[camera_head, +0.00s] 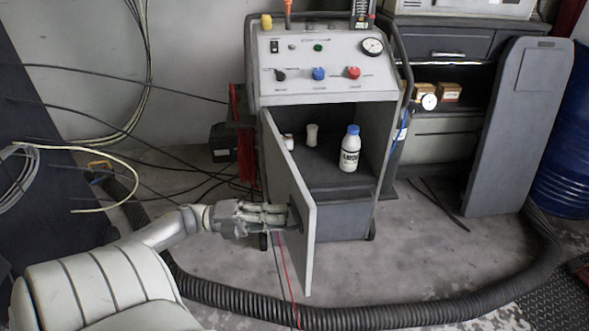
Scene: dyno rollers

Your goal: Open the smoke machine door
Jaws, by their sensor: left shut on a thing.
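The smoke machine (327,74) stands in the middle of the camera_head view, a grey cart with a sloped panel of knobs and a gauge. Its door (306,245) is hinged at the left side and stands wide open, swung out toward me. The compartment (361,122) behind it is exposed. A white bottle with a blue cap (350,152) and smaller pale containers (311,135) stand inside. My left gripper (287,215) is at the outer left face of the door, shut on its handle, which the fingers mostly hide. My right gripper is not in view.
A thick black hose (360,317) curves across the floor in front. Cables hang and lie at the left. A grey panel (515,130) and a blue barrel (566,150) stand at the right. A drawer cabinet (445,45) is behind. Some floor right of the machine is clear.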

